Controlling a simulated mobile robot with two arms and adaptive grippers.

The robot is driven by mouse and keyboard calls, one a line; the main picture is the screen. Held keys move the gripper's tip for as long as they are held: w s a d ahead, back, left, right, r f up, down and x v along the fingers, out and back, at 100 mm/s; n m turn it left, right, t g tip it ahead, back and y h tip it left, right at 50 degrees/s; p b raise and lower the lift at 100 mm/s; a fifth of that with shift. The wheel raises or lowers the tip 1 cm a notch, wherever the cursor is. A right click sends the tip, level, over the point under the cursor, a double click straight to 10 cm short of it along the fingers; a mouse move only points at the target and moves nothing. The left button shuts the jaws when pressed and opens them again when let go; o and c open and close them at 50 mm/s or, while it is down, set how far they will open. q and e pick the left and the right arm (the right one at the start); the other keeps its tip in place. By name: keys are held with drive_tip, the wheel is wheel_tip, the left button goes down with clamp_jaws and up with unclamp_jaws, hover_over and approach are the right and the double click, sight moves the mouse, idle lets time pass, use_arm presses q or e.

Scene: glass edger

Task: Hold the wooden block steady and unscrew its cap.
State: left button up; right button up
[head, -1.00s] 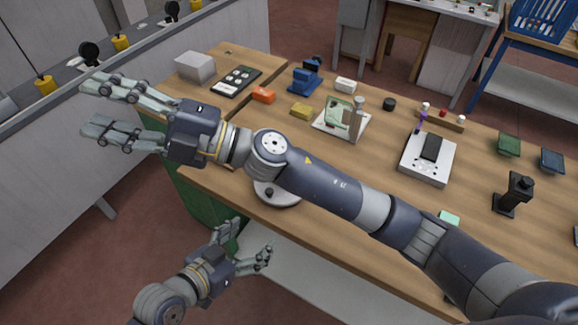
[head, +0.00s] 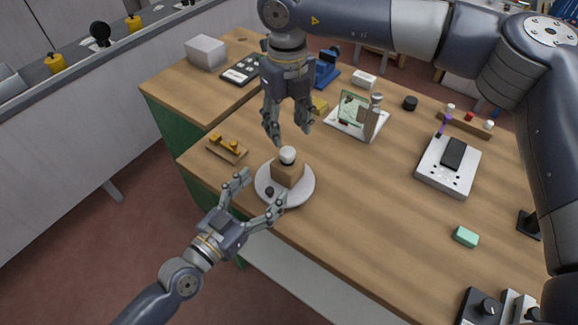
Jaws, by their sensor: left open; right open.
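The wooden block (head: 287,172) stands on a round white plate (head: 303,193) near the table's front edge. Its white rounded cap (head: 287,155) sits on top of it. A small dark knob (head: 269,191) is on the plate in front of the block. My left gripper (head: 258,196) is open at the front left of the plate, its fingers spread toward the block and no grip visible. My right gripper (head: 288,138) is open and points down above and behind the cap, with its fingers apart. Whether any finger touches the block or plate is hard to tell.
A wooden piece with yellow knobs (head: 228,148) lies left of the plate. A stand with a green panel (head: 357,115) is behind it. A white device (head: 447,168) and green block (head: 466,236) are to the right. The table between them is clear.

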sight(288, 162)
use_arm(q)
drive_tip(key=x, duration=1)
drive_tip(key=shift+c, duration=0.2)
